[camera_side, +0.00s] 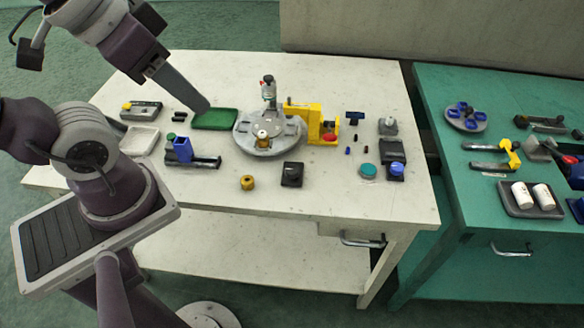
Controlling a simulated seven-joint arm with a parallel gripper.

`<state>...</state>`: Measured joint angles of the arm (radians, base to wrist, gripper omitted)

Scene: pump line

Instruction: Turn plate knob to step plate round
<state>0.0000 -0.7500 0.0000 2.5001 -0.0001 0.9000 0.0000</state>
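A round grey plate (284,143) with slots in it lies on the white table. A small pale and brassy piece (263,134) stands on the plate's front part; I cannot tell whether it is the plate knob. A grey upright unit with a red mark (268,90) stands at the plate's back edge. A yellow bracket (303,112) stands against the plate's right side, with a red part (329,137) at its foot.
The green tray (222,119) lies left of the plate. A blue block on a dark base (183,150) stands at the front left. A yellow round part (247,183) and a black box (292,174) stand in front. The table's front strip is clear.

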